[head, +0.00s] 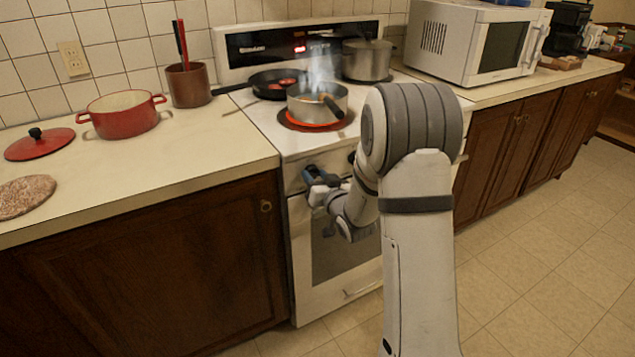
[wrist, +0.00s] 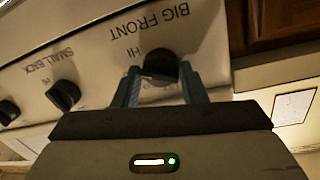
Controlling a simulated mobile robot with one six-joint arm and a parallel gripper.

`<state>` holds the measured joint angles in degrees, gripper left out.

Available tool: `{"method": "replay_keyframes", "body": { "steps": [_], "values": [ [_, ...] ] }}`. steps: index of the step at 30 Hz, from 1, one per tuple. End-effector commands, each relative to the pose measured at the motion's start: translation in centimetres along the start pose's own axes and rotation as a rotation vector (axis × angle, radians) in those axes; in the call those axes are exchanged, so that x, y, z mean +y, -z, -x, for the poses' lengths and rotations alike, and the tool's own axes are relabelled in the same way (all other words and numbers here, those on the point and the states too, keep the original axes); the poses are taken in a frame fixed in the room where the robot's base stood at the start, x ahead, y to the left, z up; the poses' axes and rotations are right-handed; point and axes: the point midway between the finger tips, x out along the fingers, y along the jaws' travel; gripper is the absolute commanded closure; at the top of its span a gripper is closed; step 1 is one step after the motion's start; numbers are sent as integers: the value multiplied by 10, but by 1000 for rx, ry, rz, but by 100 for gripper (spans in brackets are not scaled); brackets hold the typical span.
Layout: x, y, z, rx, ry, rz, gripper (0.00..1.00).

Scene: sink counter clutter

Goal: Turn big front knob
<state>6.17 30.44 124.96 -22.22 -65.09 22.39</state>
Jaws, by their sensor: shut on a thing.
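The big front knob (wrist: 158,63) is a dark round knob on the white stove panel, under the upside-down words BIG FRONT and a HI mark in the wrist view. My gripper (wrist: 159,77) has one finger on each side of it and is shut on it. In the head view my gripper (head: 316,179) is at the left end of the stove's front panel. The gripper and arm hide much of the panel there. A steaming pot (head: 318,104) stands on the glowing red front burner (head: 291,123).
The small back knob (wrist: 63,95) is beside the held knob, with another dark knob (wrist: 9,111) beyond it. A black pan (head: 262,84) and a grey pot (head: 367,60) sit at the back. The oven door (head: 340,250) is below my gripper.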

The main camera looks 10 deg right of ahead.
Motion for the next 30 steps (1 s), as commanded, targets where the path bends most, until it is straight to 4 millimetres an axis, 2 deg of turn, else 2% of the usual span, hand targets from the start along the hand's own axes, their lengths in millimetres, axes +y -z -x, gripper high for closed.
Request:
{"method": "replay_keyframes", "body": {
  "steps": [6, 15, 30],
  "values": [
    [-1, 0, 0, -12, 7, -165, 85],
    [-1, 1, -1, -24, 9, -318, 85],
    [-2, 2, -1, -26, 11, -370, 84]
  ]
}}
